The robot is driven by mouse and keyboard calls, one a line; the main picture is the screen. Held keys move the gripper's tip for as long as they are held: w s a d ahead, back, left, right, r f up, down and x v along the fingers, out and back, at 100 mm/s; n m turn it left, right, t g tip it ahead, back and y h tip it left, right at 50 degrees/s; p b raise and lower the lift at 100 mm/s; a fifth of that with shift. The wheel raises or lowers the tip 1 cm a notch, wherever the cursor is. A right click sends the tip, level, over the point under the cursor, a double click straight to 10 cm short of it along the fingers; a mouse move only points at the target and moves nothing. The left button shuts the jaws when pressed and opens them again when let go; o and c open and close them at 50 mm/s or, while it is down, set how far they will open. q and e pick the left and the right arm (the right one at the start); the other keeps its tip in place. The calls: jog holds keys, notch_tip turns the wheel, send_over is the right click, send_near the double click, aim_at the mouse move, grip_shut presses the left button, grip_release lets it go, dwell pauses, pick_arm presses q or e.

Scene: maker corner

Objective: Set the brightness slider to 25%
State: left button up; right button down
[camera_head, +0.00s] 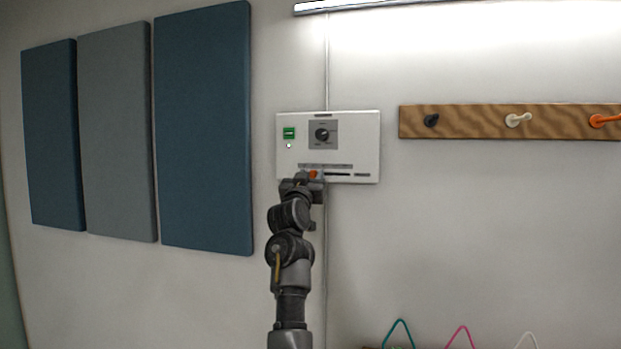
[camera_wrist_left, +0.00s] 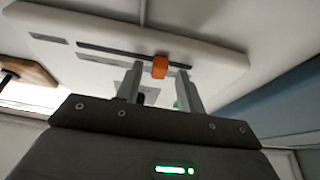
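A white control panel (camera_head: 362,150) is on the wall in the head view. Its orange slider knob (camera_head: 313,174) sits toward the left end of a dark horizontal slot (camera_head: 338,174) near the panel's lower edge. My left gripper (camera_head: 302,179) is raised from below to this edge and partly covers the slot's left part. In the left wrist view the panel looks turned over, and the orange knob (camera_wrist_left: 160,67) shows between the spread fingertips of my left gripper (camera_wrist_left: 160,72). Gaps show on both sides of the knob. My right gripper is not in view.
The panel also has a dark rotary dial (camera_head: 322,135) and a green switch (camera_head: 289,133). A lit lamp (camera_head: 440,5) hangs above. A wooden peg rail (camera_head: 465,121) is to the right, and blue and grey wall panels (camera_head: 203,130) are to the left.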

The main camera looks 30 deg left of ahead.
pick_arm(q)
jog(key=shift+s+f, duration=0.1)
jog(key=shift+s+d+f+b, duration=0.15)
jog(key=shift+s+b, duration=0.1)
jog(key=shift+b, duration=0.05)
jog(key=b+v, duration=0.4)
jog(key=v, duration=0.6)
jog(key=shift+b, duration=0.3)
